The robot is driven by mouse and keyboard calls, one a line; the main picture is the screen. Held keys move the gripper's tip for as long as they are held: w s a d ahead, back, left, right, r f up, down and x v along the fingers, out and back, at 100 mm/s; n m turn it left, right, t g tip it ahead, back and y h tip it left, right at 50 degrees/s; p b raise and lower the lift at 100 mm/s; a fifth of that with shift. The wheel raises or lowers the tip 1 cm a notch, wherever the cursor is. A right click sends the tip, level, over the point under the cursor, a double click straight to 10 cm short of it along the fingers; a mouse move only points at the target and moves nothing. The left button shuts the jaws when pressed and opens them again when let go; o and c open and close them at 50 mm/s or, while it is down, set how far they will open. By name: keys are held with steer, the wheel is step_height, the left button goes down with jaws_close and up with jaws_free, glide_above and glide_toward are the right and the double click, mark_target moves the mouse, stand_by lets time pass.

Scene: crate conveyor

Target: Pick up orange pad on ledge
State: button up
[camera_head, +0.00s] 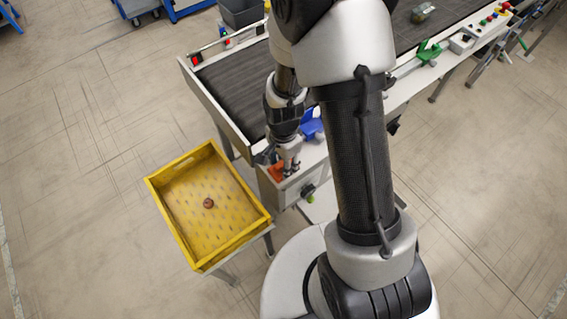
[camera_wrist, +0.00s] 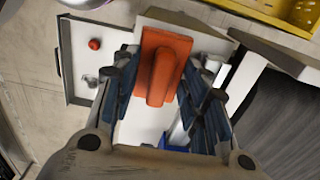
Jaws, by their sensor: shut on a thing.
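The orange pad (camera_wrist: 160,65) is between the fingers of my gripper (camera_wrist: 165,88) in the wrist view. It has a raised ridge along its middle and lies over the white ledge (camera_wrist: 130,125). My gripper is shut on it, with blue-grey finger pads at its left and right sides. In the head view, the orange pad (camera_head: 277,171) shows beside my gripper (camera_head: 285,170) at the near-left corner of the conveyor. I cannot tell whether the pad touches the ledge, as my gripper partly hides it.
A yellow crate (camera_head: 161,189) with a small brown round thing (camera_head: 208,202) inside stands left of the ledge. A blue object (camera_head: 311,124) sits on the ledge behind my gripper. The dark conveyor belt (camera_head: 236,88) runs beyond. A green part (camera_head: 429,51) sits along the conveyor's edge.

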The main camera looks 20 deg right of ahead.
step_height(320, 180, up, 19)
steer(key=p, duration=0.4)
steer(key=shift+p, duration=0.4)
